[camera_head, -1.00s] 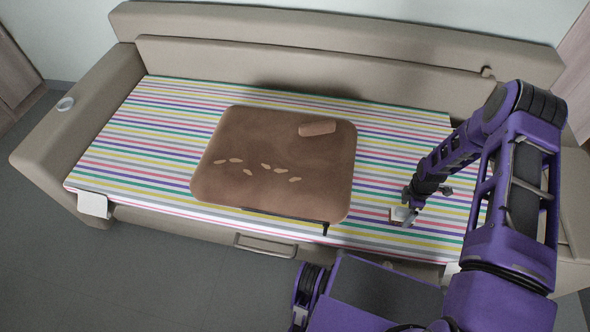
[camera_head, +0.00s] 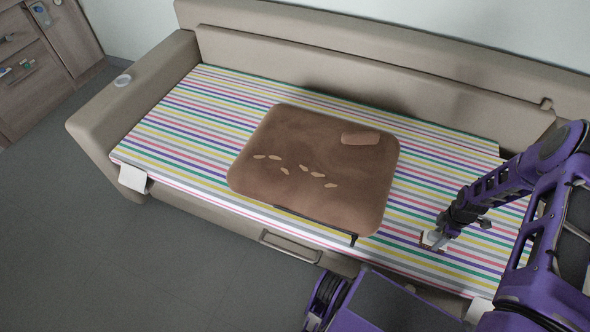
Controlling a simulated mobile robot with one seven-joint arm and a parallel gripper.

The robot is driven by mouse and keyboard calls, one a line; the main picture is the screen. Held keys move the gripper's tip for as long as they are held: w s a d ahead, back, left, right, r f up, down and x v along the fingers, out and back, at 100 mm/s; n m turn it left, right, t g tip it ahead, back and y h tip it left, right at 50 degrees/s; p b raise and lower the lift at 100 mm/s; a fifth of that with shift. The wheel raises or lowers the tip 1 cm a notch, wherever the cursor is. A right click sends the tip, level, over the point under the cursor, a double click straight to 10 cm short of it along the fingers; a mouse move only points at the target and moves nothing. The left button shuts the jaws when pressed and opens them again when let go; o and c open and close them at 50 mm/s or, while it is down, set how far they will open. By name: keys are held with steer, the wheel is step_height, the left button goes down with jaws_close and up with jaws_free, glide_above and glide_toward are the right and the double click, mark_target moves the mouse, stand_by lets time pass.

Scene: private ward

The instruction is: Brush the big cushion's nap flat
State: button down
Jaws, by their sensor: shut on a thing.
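The big cushion (camera_head: 300,200) is brown and lies flat on the striped cover of a sofa, in the middle of the head view. Several pale leaf-shaped marks cross it, and a lighter brown oblong (camera_head: 361,138) shows near its far right corner. My gripper (camera_head: 436,238) is right of the cushion, apart from it, low over the striped cover. It is shut on a small pale object (camera_head: 430,240), mostly hidden by the fingers; I cannot tell its kind or whether it touches the cover.
A white cloth or paper (camera_head: 133,178) hangs at the front left. Striped cover left of the cushion is clear.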

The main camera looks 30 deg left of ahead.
steer(key=shift+r+p, duration=1.7)
steer(key=shift+r, duration=1.3)
